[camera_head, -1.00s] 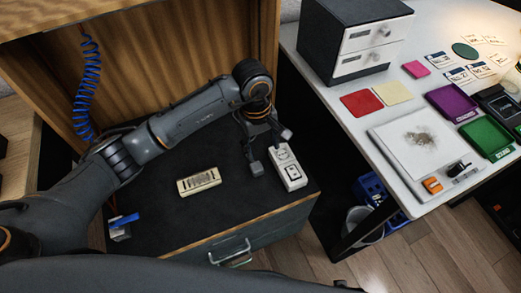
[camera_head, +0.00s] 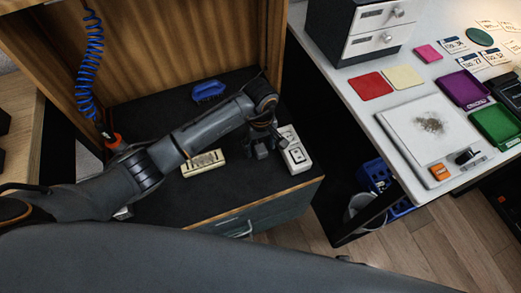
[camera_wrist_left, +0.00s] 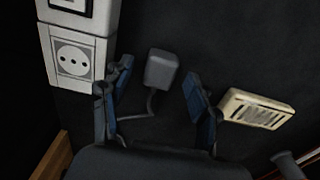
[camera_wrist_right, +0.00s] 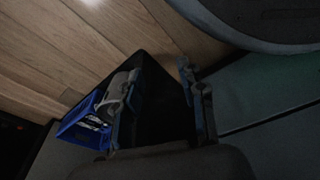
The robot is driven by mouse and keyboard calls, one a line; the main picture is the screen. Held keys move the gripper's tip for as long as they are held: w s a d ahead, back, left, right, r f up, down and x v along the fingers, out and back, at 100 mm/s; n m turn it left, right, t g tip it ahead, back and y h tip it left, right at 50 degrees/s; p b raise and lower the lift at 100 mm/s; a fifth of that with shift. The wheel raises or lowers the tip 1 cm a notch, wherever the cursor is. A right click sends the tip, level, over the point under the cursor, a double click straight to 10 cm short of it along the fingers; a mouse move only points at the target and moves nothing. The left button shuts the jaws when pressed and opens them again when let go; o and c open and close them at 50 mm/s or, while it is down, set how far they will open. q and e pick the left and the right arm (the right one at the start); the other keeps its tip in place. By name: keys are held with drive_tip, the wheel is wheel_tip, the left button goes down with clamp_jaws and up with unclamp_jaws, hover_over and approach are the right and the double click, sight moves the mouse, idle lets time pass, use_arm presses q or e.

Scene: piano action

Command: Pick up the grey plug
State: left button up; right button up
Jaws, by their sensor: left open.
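The grey plug (camera_wrist_left: 161,68) lies on the dark surface in the left wrist view. Its grey cable curls back toward my wrist. My left gripper (camera_wrist_left: 155,82) is open, with one finger on each side of the plug and visible gaps to it. In the head view my left gripper (camera_head: 271,148) is low over the dark cabinet top, just left of the white socket strip (camera_head: 294,150); I cannot make out the plug there. The strip's round socket (camera_wrist_left: 73,59) shows in the left wrist view. My right gripper (camera_wrist_right: 158,92) is open and empty, away from the cabinet top.
A cream labelled block (camera_head: 203,163) lies left of the gripper, partly behind my arm. A blue object (camera_head: 208,91) lies at the back. A blue coiled hose (camera_head: 88,65) hangs at left. The white table (camera_head: 411,91) at right holds trays and cards. A blue crate (camera_wrist_right: 82,122) stands below.

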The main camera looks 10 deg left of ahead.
sight(260, 148)
use_arm(q)
drive_tip(key=shift+f, duration=0.8)
drive_tip(key=c, duration=1.2)
use_arm(e)
drive_tip(key=shift+w+r, duration=0.3)
drive_tip(key=shift+r, duration=0.1)
use_arm(q)
drive_tip(key=shift+r, duration=0.1)
drive_tip(key=shift+w+r, duration=0.1)
drive_tip(key=shift+r, duration=0.25)
wheel_tip(260, 148, up, 9)
drive_tip(key=shift+r+p, duration=0.1)
drive_tip(key=shift+p, duration=0.4)
use_arm(e)
drive_tip(key=s+f, duration=0.2)
drive_tip(key=shift+s+d+f, duration=0.1)
drive_tip(key=shift+f, duration=0.2)
